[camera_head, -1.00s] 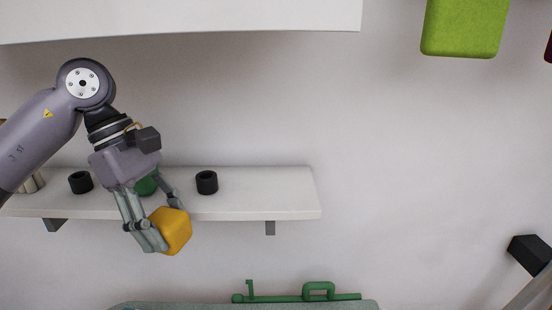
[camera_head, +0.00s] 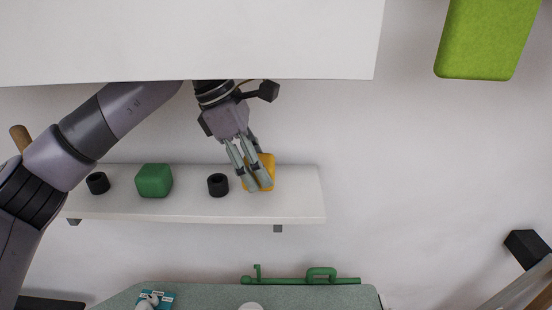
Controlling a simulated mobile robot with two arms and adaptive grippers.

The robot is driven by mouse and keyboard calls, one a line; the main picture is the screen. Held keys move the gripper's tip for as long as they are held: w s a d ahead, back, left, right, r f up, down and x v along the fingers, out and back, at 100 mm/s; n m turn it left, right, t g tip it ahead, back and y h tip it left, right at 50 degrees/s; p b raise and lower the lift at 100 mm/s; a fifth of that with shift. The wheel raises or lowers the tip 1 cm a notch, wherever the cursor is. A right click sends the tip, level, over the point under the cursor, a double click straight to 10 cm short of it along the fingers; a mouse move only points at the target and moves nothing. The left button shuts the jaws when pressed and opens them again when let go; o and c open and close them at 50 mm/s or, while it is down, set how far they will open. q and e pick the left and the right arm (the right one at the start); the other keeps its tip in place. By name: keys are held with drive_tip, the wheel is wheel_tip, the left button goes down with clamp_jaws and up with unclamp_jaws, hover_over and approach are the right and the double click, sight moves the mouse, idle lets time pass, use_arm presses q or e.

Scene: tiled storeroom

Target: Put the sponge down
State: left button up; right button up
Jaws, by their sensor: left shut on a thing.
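A yellow sponge-like block (camera_head: 268,162) is at the right part of the white wall shelf (camera_head: 200,210). My left gripper (camera_head: 259,184) comes down from above and is shut on it, with its fingers in front of the block. The block's lower edge is at the level of the shelf top; I cannot tell whether it touches the shelf. My right gripper is not in view.
On the shelf stand a green block (camera_head: 154,180) and two black cylinders (camera_head: 218,185) (camera_head: 97,183). A white upper shelf (camera_head: 200,40) hangs above. Shelf room right of the yellow block is free. A green-topped surface (camera_head: 210,293) lies below.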

use_arm(q)
drive_tip(key=d, duration=0.1)
drive_tip(key=w+d+p, duration=0.1)
drive_tip(key=shift+w+d+r, duration=0.1)
drive_tip(key=shift+w+d, duration=0.1)
drive_tip(key=shift+d, duration=0.1)
drive_tip(key=shift+w+d+r+p, duration=0.1)
drive_tip(key=shift+w+d+p, duration=0.1)
drive_tip(key=shift+d+p, duration=0.25)
wheel_tip(320, 180, down, 3)
drive_tip(key=shift+r+p, duration=0.1)
drive_tip(key=shift+p, duration=0.7)
drive_tip(key=shift+f, duration=0.35)
drive_tip(key=shift+a+f, duration=0.15)
drive_tip(key=shift+f, duration=0.05)
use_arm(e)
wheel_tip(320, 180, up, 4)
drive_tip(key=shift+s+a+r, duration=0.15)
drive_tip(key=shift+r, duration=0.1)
use_arm(q)
drive_tip(key=shift+f, duration=0.1)
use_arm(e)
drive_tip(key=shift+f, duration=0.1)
use_arm(q)
drive_tip(key=o, duration=0.6)
drive_tip(key=shift+f, duration=0.1)
drive_tip(key=o, duration=0.4)
drive_tip(key=shift+o, duration=0.2)
